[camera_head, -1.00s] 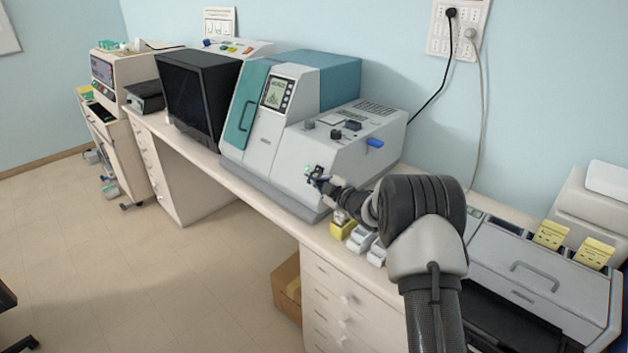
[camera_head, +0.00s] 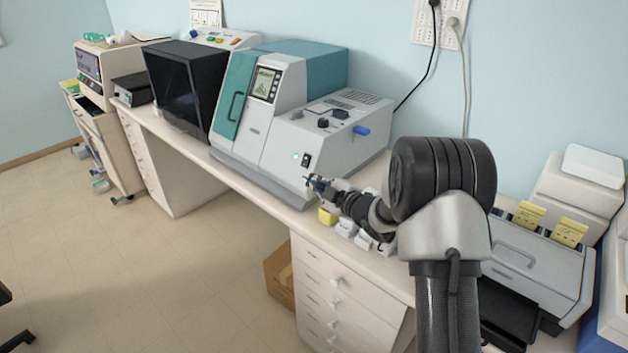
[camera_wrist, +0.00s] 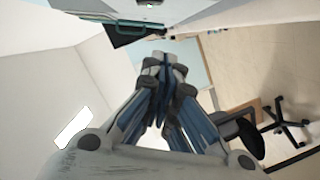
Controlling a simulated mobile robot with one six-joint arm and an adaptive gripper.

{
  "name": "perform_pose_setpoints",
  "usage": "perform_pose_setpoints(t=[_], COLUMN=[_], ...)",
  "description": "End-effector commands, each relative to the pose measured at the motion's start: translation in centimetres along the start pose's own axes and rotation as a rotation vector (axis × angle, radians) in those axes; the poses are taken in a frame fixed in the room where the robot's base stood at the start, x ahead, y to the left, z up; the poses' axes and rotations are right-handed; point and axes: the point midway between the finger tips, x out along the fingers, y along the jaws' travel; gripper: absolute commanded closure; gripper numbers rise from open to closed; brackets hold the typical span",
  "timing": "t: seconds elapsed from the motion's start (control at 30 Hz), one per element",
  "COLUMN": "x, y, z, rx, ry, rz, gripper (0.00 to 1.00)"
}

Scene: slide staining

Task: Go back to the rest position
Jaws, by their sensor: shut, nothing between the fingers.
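My gripper (camera_head: 312,182) is at the end of my arm, at the front of the grey and teal machine (camera_head: 275,150), near its switch panel (camera_head: 301,160). In the wrist view the two fingers of my gripper (camera_wrist: 163,62) meet at the tips, with nothing between them. In the head view a gap between the gripper and the machine cannot be judged well. My arm reaches out over the bench from the lower right.
Small yellow (camera_head: 327,216) and white containers stand on the bench below my wrist. A grey box with a handle (camera_head: 515,255) stands at the right. A black-fronted machine (camera_head: 178,95) is on the left. The floor (camera_head: 130,270) before the bench is clear.

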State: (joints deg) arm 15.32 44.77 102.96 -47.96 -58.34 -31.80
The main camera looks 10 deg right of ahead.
Motion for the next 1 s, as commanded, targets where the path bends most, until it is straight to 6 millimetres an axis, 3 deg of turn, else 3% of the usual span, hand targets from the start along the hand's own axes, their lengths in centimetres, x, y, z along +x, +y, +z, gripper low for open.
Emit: perform_pose_setpoints(t=[0.37, 0.57, 0.7, 0.8, 0.9, 1.0], x=[-0.2, -2.5, -7.2, -11.5, -16.4, -21.6], y=[0.5, 4.7, 7.4, 8.0, 7.6, 5.9], z=[-0.3, -2.2, -4.4, -6.1, -8.0, -10.0], rx=[0.002, 0.068, 0.19, 0.301, 0.425, 0.56], ry=[-0.013, -0.185, -0.381, -0.512, -0.63, -0.74], rz=[0.002, 0.01, 0.024, 0.033, 0.039, 0.033], gripper=[1.0, 1.0, 1.0, 1.0, 1.0, 1.0])
